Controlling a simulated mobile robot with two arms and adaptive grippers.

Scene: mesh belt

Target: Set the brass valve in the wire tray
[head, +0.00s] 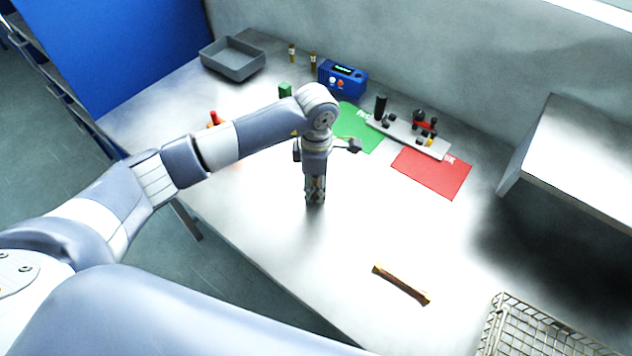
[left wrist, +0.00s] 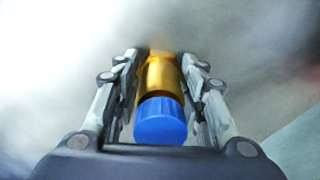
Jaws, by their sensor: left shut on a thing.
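The brass valve, a brass-coloured cylinder with a ribbed blue cap, shows in the left wrist view (left wrist: 160,100). My left gripper (head: 315,197) points down over the middle of the table, and its fingers are shut on the valve from both sides, as the left wrist view also shows (left wrist: 160,85). In the head view the fingers mostly hide the valve, and I cannot tell whether it touches the table. The wire tray (head: 492,338) stands at the bottom right, partly cut off by the frame, well apart from my left gripper. My right gripper is not in view.
A brown bar (head: 401,284) lies between my left gripper and the wire tray. Green (head: 360,128) and red (head: 432,172) mats, a fixture plate (head: 408,137), a blue box (head: 342,79) and a grey bin (head: 232,60) stand behind. A raised shelf (head: 580,150) is at right.

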